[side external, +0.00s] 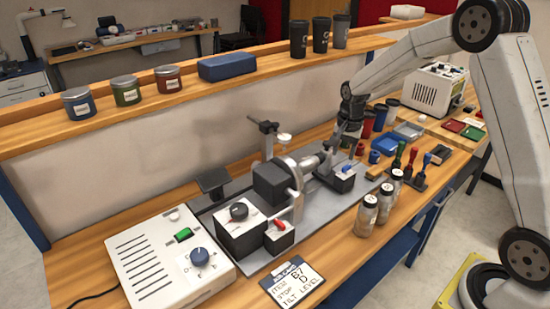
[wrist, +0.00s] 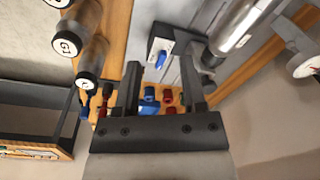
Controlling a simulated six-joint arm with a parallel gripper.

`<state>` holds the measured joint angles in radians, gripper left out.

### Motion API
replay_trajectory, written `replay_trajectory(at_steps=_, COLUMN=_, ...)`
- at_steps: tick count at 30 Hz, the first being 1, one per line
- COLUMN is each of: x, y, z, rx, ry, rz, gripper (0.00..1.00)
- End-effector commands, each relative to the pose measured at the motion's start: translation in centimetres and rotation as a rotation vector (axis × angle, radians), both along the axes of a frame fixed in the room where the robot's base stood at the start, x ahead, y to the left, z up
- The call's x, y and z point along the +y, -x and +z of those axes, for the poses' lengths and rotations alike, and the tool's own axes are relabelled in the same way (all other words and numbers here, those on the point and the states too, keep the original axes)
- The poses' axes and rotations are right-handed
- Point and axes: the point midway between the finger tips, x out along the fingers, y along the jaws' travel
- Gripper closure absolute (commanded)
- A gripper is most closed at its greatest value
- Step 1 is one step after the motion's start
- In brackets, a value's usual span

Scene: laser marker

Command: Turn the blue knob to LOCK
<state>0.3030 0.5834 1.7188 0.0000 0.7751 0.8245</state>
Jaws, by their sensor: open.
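A small blue knob (side external: 346,169) sits on a white-topped dark block (side external: 338,183) at the right end of the grey machine bed. In the wrist view the blue knob (wrist: 161,60) is a narrow bar on a white plate, with print too small to read. My gripper (side external: 346,147) is above this block, pointing down, and partly covers it. In the wrist view my gripper (wrist: 160,78) is open and empty, and the knob shows beyond the gap between the fingertips, apart from them.
The metal cylinder (side external: 308,163) of the machine is close left of my gripper. Several labelled jars (side external: 367,215) stand in front of the block. Blue trays (side external: 386,144), cups and coloured-handled tools crowd the bench to the right. A card (side external: 292,284) lies at the front.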

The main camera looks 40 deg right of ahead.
Motion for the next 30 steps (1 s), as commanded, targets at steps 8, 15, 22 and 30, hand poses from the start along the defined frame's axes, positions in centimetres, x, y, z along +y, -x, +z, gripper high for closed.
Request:
replay_trajectory(at_steps=8, x=-5.8, y=-2.7, z=-1.7, rx=0.042, ry=-0.026, rz=-0.324, gripper=0.47)
replay_trajectory(at_steps=15, x=-7.7, y=-3.4, z=-2.3, rx=0.056, ry=-0.032, rz=-0.440, gripper=0.47)
replay_trajectory(at_steps=22, x=-7.8, y=-3.4, z=-2.4, rx=0.057, ry=-0.033, rz=-0.445, gripper=0.47)
replay_trajectory(at_steps=30, x=-7.8, y=-3.4, z=-4.0, rx=0.058, ry=-0.033, rz=-0.443, gripper=0.47)
